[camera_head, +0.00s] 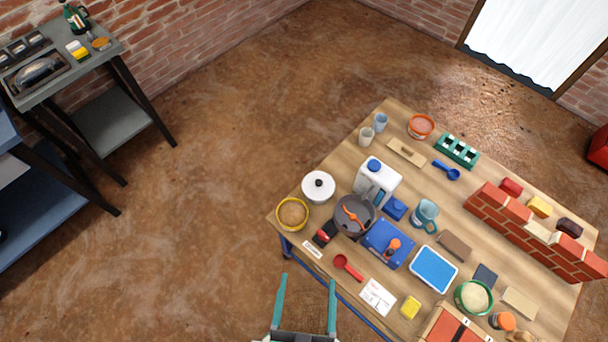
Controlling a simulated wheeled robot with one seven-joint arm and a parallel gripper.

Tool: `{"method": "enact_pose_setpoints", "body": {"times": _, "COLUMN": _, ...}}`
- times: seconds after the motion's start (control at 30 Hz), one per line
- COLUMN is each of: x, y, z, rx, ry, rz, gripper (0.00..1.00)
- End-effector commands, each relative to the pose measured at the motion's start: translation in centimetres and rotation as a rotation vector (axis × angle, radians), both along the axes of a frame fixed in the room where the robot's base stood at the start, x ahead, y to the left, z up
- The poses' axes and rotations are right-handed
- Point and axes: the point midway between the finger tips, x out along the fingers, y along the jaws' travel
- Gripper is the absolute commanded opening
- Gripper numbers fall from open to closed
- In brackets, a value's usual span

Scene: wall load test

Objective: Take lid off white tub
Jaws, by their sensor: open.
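A round white tub (318,192) stands near the left corner of the wooden table, upright. Its white lid (312,181) with a dark knob sits on top. A flat rectangular white container (433,270) with a blue top lies nearer the table's front edge; I cannot tell if that top is a lid. My gripper (306,279) is at the bottom of the view with two teal fingers wide apart and nothing between them. It is off the front left edge of the table, apart from both containers.
A yellow-rimmed bowl (292,213), a dark pan (355,215) and a white jug (377,181) with a blue cap crowd around the round tub. A red scoop (347,266) lies near the front edge. A small brick wall (535,230) stands at right. Open floor lies left of the table.

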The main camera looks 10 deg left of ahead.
Motion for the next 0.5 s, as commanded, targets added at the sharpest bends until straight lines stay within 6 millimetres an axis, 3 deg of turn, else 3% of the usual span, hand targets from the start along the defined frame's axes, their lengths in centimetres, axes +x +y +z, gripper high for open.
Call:
{"method": "enact_pose_setpoints", "body": {"times": 0.03, "x": 1.0, "y": 0.5, "z": -0.4, "rx": 0.029, "ry": -0.006, "rz": -0.013, "gripper": 0.91}}
{"method": "enact_pose_setpoints", "body": {"times": 0.07, "x": 1.6, "y": 0.9, "z": -0.7, "rx": 0.050, "ry": -0.008, "rz": -0.023, "gripper": 0.98}}
{"method": "enact_pose_setpoints", "body": {"times": 0.17, "x": 4.4, "y": 2.9, "z": -1.7, "rx": 0.138, "ry": -0.013, "rz": -0.035, "gripper": 1.00}}
{"method": "enact_pose_setpoints", "body": {"times": 0.3, "x": 9.2, "y": 6.7, "z": -2.7, "rx": 0.275, "ry": -0.018, "rz": -0.019, "gripper": 1.00}}
{"method": "enact_pose_setpoints", "body": {"times": 0.5, "x": 16.3, "y": 13.0, "z": -2.2, "rx": 0.440, "ry": -0.025, "rz": 0.066, "gripper": 1.00}}
